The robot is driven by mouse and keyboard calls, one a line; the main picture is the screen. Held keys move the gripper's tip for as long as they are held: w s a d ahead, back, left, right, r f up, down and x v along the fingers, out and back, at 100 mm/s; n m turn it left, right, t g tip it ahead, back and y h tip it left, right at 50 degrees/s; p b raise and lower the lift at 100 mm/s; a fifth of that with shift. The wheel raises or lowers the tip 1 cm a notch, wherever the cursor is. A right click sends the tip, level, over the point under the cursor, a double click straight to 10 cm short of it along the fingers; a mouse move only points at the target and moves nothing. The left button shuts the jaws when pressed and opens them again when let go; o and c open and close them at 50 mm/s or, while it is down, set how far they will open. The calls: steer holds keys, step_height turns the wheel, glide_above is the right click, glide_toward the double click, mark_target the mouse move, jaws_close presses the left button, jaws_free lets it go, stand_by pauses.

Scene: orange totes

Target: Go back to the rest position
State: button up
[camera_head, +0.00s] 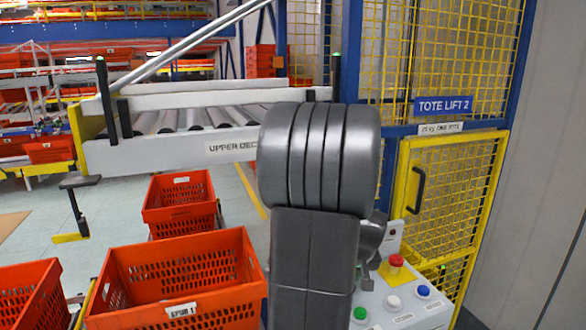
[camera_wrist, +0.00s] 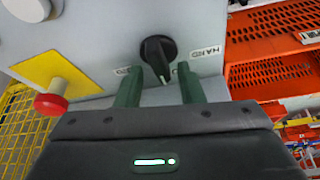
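My gripper (camera_wrist: 158,78) has two green fingers, spread apart with a clear gap, in the wrist view. A black rotary knob (camera_wrist: 157,52) on a pale control panel (camera_wrist: 95,30) shows between and just past the fingertips. Its pointer end lies in the gap, and I see no finger pressed on it. A label reading HAND is right of the knob.
The control box (camera_head: 405,309) with a red button (camera_head: 396,261) is right of my arm. Orange totes (camera_head: 250,277) stand at lower left. A roller conveyor (camera_head: 170,154) lies behind. A yellow mesh gate (camera_head: 455,190) is at right.

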steer(key=shift+m+h+p, duration=0.55)
steer(key=shift+m+h, duration=0.05)
steer(key=shift+m, duration=0.9)
steer(key=shift+m+h, duration=0.3)
steer(key=shift+m, duration=0.9)
